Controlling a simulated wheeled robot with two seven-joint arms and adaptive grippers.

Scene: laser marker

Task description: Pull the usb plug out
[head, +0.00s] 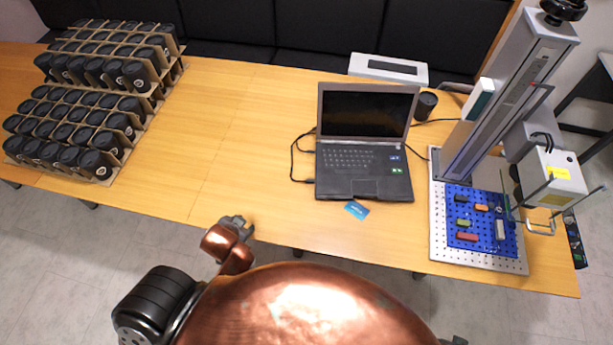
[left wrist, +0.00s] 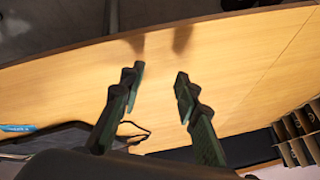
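The black laptop (head: 362,160) stands open on the wooden table in the head view. A black cable (head: 294,160) loops at its left side, with ends meeting that side; the USB plug itself is too small to make out. My left gripper (head: 238,226) is over the table's front edge, left of and nearer than the laptop, well apart from the cable. In the left wrist view, the left gripper (left wrist: 160,74) has its two fingers apart with nothing between them; the cable (left wrist: 138,136) shows beyond. My right gripper cannot be made out in either view.
A blue card (head: 356,210) lies at the laptop's front edge. A laser marker (head: 505,95) with a blue plate (head: 455,230) stands right. Racks of black cups (head: 75,115) fill the table's left end. A black cup (head: 426,105) and white box (head: 385,58) stand behind. The table's middle is clear.

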